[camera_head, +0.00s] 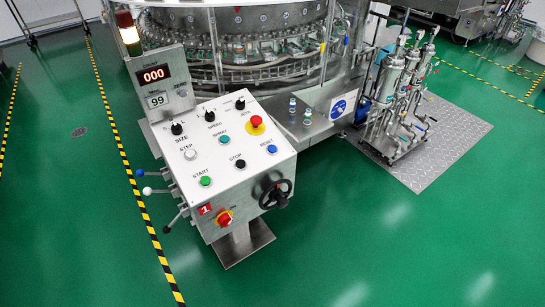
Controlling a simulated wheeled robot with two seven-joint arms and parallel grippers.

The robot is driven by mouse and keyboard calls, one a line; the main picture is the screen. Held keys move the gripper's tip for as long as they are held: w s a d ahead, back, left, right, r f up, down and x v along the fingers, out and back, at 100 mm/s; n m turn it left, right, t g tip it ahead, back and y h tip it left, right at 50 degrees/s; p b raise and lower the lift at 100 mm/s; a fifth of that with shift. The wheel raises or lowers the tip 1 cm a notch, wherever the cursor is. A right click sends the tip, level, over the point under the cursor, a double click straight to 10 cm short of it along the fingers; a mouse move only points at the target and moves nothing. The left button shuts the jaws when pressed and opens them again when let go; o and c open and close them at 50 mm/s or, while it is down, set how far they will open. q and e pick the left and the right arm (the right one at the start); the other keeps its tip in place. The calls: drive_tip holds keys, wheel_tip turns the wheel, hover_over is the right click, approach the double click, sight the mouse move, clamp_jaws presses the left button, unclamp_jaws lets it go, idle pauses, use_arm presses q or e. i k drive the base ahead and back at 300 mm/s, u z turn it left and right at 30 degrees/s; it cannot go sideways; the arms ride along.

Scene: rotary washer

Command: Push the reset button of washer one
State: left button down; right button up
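The control panel of washer one (224,189) stands in the middle left, with a red "1" label (205,209) on its front. Its blue reset button (271,149) is at the right end of the lower row, under the word RESET. In the same row are a black stop button (240,164) and a green start button (205,181). A red emergency button (256,121) on a yellow base sits above, towards the top right. Neither of my grippers is in view, and nothing covers the reset button.
A black handwheel (275,194) juts out below the reset button. Levers with blue, white and black knobs stick out at the panel's left. The round washer (245,45) stands behind, with filter canisters (398,85) at right. The green floor in front is clear.

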sight(271, 149)
drive_tip(key=k, duration=1.2)
drive_tip(key=z, duration=0.45)
drive_tip(key=i, duration=0.65)
drive_tip(key=z, duration=0.65)
drive_tip(key=i, duration=1.45)
drive_tip(key=u, duration=1.1)
drive_tip(key=i, duration=0.65)
drive_tip(key=u, duration=0.65)
